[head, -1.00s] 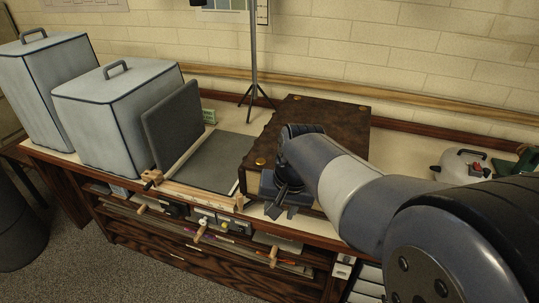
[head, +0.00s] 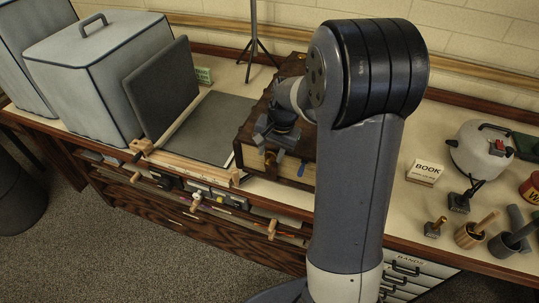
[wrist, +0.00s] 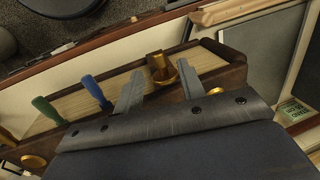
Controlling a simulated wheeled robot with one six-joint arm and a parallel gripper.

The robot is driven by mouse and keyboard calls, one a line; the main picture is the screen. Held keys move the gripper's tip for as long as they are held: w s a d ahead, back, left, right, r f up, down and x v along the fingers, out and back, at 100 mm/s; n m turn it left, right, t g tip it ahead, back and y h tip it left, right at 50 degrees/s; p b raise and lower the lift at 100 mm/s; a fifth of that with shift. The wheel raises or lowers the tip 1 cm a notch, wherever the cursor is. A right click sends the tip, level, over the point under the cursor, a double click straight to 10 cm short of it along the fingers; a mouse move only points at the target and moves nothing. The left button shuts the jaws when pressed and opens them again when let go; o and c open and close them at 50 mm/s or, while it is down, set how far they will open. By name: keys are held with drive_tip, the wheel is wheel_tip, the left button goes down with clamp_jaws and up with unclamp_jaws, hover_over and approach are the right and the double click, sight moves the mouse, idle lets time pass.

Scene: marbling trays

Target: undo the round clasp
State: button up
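A large book with a dark brown cover (head: 252,128) lies on the bench, its cream page edges (wrist: 75,104) toward the front. A brass clasp (wrist: 160,68) sits on the page edge in the wrist view; it also shows small in the head view (head: 270,157). My gripper (wrist: 157,76) is open, with one finger on either side of this clasp in the picture. I cannot tell if they touch it. A second brass piece (wrist: 6,137) shows partly at the left edge of the wrist view. The gripper body hides much of the cover.
Green (wrist: 47,109) and blue (wrist: 95,91) ribbons hang from the pages beside the clasp. A grey tray (head: 215,128) with a wooden rail lies left of the book.

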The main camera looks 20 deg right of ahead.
sight(268, 161)
drive_tip(key=shift+w+a+f, duration=0.1)
drive_tip(key=shift+a+f, duration=0.05)
drive_tip(key=shift+f, duration=0.6)
drive_tip(key=shift+w+a+f, duration=0.1)
drive_tip(key=shift+f, duration=0.65)
clamp_jaws()
